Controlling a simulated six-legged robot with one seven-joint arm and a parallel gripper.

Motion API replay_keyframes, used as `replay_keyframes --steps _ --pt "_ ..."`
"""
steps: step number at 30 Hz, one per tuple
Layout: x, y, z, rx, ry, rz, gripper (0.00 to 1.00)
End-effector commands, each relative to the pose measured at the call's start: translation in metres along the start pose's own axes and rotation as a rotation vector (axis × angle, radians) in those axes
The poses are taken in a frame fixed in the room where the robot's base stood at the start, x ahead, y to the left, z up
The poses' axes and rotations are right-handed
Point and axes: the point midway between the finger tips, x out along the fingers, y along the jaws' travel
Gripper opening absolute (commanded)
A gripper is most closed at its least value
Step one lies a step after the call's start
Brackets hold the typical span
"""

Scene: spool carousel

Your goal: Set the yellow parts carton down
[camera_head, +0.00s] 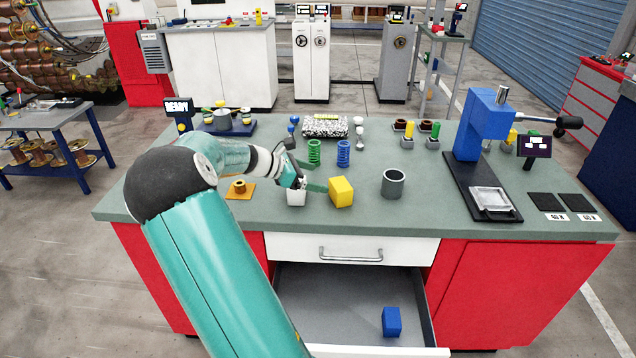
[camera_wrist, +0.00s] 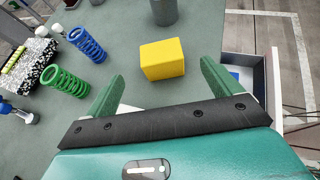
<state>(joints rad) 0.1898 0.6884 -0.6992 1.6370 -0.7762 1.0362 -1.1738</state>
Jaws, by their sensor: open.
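The yellow parts carton (camera_head: 341,191) stands on the green-grey bench top (camera_head: 420,218), right of my gripper in the head view. In the wrist view the carton (camera_wrist: 162,59) lies just beyond and between my two green fingers. My gripper (camera_wrist: 158,85) is open, with a wide gap between the fingers, and neither finger visibly touches the carton. In the head view my gripper (camera_head: 312,175) is low over the bench, partly hidden by my own wrist.
A grey cup (camera_head: 393,183) stands right of the carton. Green (camera_head: 314,152) and blue (camera_head: 343,153) springs stand behind it. Below, an open drawer (camera_head: 330,300) holds a blue box (camera_head: 391,321). A blue press (camera_head: 482,125) stands at right.

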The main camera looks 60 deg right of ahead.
Motion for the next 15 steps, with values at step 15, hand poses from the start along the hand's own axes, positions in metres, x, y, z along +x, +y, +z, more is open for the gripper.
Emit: replay_keyframes --steps 15 --pt "-0.049 -0.026 -0.018 0.171 0.208 0.032 0.90"
